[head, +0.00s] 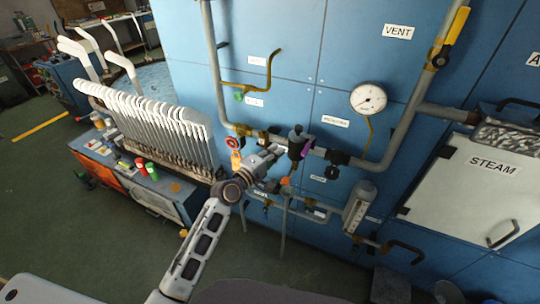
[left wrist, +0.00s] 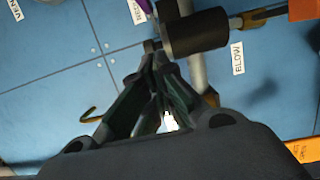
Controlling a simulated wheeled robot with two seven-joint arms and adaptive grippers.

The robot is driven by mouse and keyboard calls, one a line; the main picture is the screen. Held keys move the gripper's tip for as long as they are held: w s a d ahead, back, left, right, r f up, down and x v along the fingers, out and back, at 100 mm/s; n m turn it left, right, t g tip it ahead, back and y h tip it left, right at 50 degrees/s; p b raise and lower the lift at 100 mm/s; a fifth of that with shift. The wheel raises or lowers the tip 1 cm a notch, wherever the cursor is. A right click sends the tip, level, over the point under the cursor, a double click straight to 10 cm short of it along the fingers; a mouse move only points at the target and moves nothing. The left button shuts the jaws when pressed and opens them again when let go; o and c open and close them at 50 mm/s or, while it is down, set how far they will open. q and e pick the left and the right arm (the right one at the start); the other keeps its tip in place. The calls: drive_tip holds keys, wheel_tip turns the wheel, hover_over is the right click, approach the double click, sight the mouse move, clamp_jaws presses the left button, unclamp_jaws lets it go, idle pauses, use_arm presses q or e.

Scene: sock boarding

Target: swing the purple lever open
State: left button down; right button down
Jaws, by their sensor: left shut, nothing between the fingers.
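The purple lever (head: 307,149) is a short handle on a dark valve body (head: 296,134) on the pipework of the blue panel. In the left wrist view only a small piece of the purple lever (left wrist: 147,6) shows at the top edge, beside the dark cylindrical valve part (left wrist: 195,34). My left gripper (head: 279,152) is just left of and slightly below the lever in the head view. Its fingertips (left wrist: 152,56) are closed together with nothing between them, close to the dark valve part. I cannot tell whether they touch it. My right gripper is not in view.
A red handwheel (head: 233,142) and an orange tag sit left of my gripper. A round gauge (head: 368,98) and a yellow-handled valve (head: 451,39) are to the right. Pipes run around the valve. A white-tubed rack (head: 165,128) stands at left, and a STEAM door (head: 480,187) at right.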

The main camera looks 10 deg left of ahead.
use_arm(q)
drive_tip(key=shift+w+d+p, duration=0.25)
drive_tip(key=shift+w+d, duration=0.1)
drive_tip(key=shift+d, duration=0.55)
drive_tip(key=shift+w+d+p, duration=0.3)
drive_tip(key=shift+w+d, duration=0.05)
drive_tip(key=shift+d, duration=0.55)
drive_tip(key=shift+w+d+p, duration=0.25)
drive_tip(key=shift+w+d, duration=0.1)
drive_tip(key=shift+d, duration=0.55)
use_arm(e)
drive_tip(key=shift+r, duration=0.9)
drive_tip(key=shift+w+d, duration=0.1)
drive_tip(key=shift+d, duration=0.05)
